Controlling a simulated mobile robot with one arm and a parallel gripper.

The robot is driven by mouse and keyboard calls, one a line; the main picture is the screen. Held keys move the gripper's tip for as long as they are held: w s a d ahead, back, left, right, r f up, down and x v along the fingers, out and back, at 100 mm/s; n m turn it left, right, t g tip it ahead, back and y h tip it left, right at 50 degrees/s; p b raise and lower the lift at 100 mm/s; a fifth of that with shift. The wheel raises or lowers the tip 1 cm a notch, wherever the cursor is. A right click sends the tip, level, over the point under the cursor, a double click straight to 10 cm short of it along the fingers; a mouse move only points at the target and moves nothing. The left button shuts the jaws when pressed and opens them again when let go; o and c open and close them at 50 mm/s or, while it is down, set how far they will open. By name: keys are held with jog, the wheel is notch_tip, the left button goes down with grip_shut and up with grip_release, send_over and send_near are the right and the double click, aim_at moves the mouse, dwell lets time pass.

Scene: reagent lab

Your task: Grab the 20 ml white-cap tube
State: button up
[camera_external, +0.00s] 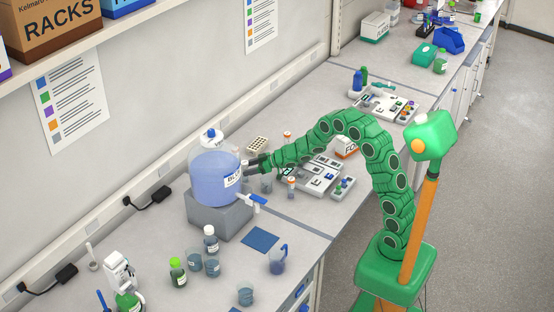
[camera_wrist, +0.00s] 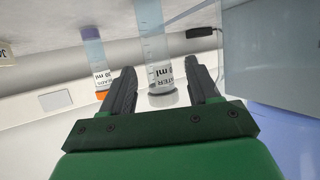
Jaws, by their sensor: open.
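A clear tube with a whitish cap (camera_wrist: 162,96) shows in the wrist view between the two fingers of my gripper (camera_wrist: 163,78). Its printed label is partly readable, with "ml" on it; I cannot read the full volume. The fingers stand apart on either side, with gaps visible. In the external view my gripper (camera_external: 254,163) is beside the large blue tank's right side, and a small white-topped tube (camera_external: 244,166) shows at its fingertips. The tube's lower part is hidden there.
The blue tank (camera_external: 212,181) stands on a grey block (camera_external: 219,218), close to my gripper. An orange-capped tube (camera_wrist: 100,72) stands just left of the fingers. Another orange-capped tube (camera_external: 291,187) stands on the bench. Bottles and beakers stand at the front.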

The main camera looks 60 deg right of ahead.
jog(key=x, duration=0.3)
jog(key=shift+f, duration=0.15)
jog(key=shift+w+a+f, duration=0.2)
jog(key=shift+w+a, duration=0.05)
jog(key=shift+w, duration=0.3)
jog(key=c, duration=1)
